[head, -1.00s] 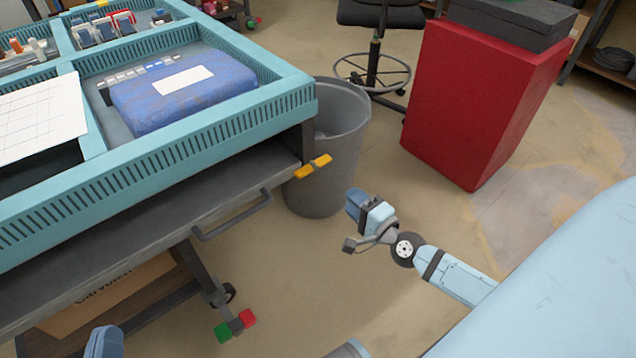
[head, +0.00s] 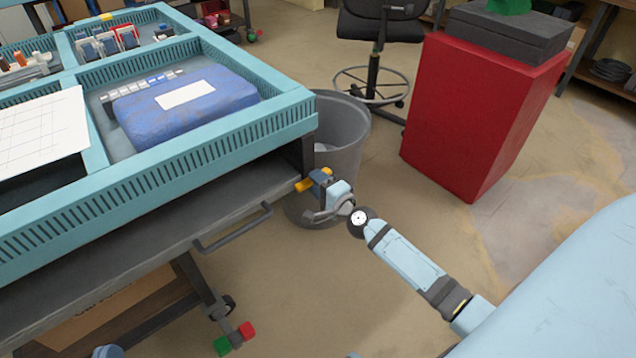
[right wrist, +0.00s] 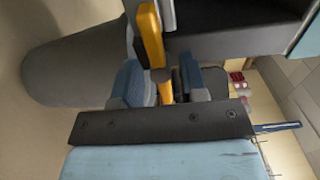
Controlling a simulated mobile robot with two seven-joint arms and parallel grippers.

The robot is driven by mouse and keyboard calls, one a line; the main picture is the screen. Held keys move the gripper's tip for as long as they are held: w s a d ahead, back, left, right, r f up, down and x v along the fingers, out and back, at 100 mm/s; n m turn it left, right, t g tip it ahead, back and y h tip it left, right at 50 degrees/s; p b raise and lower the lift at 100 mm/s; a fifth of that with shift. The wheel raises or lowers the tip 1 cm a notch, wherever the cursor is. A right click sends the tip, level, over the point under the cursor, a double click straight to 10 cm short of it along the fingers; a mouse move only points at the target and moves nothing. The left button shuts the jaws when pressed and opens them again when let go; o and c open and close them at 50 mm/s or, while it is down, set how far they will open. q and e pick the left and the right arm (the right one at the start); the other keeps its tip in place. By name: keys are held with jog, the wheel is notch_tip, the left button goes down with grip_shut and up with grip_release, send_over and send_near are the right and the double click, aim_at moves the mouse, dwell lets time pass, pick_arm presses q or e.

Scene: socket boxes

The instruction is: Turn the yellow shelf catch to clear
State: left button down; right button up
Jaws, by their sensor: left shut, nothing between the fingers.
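The yellow shelf catch (head: 304,185) is at the near right corner of the cart's shelf, partly hidden by my right gripper. In the right wrist view, the yellow catch (right wrist: 150,35) runs down between the fingers. My right gripper (head: 322,184) is at the catch. In the right wrist view, its two blue fingers (right wrist: 168,85) stand apart on either side of the catch's lower part, with a narrow dark gap on one side. I cannot tell whether a finger touches it. Only a tip of my left gripper (head: 108,352) shows at the bottom edge, low and away from the catch.
The grey shelf (head: 150,225) has a handle (head: 235,228) on its front edge. A grey bin (head: 343,130) stands just behind the catch. A blue tray top (head: 215,130) is above the shelf. A red cabinet (head: 475,110) stands right. The floor between is clear.

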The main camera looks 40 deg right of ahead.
grip_shut()
